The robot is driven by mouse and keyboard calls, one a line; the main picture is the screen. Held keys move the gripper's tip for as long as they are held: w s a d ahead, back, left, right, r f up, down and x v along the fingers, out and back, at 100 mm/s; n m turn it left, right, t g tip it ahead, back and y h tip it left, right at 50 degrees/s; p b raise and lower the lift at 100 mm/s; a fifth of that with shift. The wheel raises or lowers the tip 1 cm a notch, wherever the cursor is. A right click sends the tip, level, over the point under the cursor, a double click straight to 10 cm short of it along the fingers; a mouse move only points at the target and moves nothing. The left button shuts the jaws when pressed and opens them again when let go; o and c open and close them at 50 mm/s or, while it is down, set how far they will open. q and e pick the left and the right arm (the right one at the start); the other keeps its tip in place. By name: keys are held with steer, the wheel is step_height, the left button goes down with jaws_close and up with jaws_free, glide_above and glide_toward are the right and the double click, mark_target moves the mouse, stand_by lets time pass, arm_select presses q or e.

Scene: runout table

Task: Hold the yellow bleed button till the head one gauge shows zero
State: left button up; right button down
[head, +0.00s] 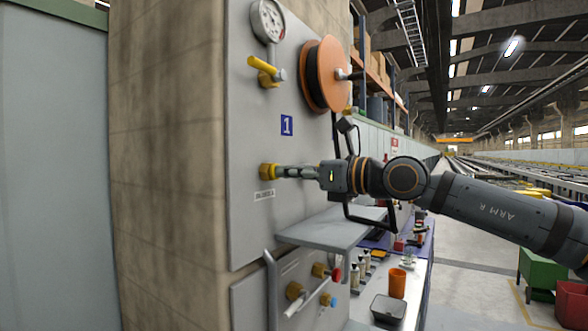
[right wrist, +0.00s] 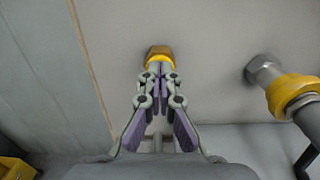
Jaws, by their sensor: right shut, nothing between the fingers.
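The yellow bleed button (head: 267,171) sticks out of the grey panel (head: 250,120), above a small label plate. It also shows in the right wrist view (right wrist: 158,54). My right gripper (head: 279,172) comes in from the right, shut and empty. Its fingertips (right wrist: 160,72) meet the front of the button and seem to touch it; how far it is pressed in I cannot tell. The round white head one gauge (head: 268,20) is at the panel's top, above a blue "1" sign (head: 287,125). Its needle is too small to read. My left gripper is not in view.
A yellow-handled valve (head: 263,68) and an orange reel (head: 325,75) stick out above my right gripper. A grey shelf (head: 325,228) juts out below it. Lower down are knobs (head: 295,291) and a bench with an orange cup (head: 397,283) and a dark tray (head: 388,309).

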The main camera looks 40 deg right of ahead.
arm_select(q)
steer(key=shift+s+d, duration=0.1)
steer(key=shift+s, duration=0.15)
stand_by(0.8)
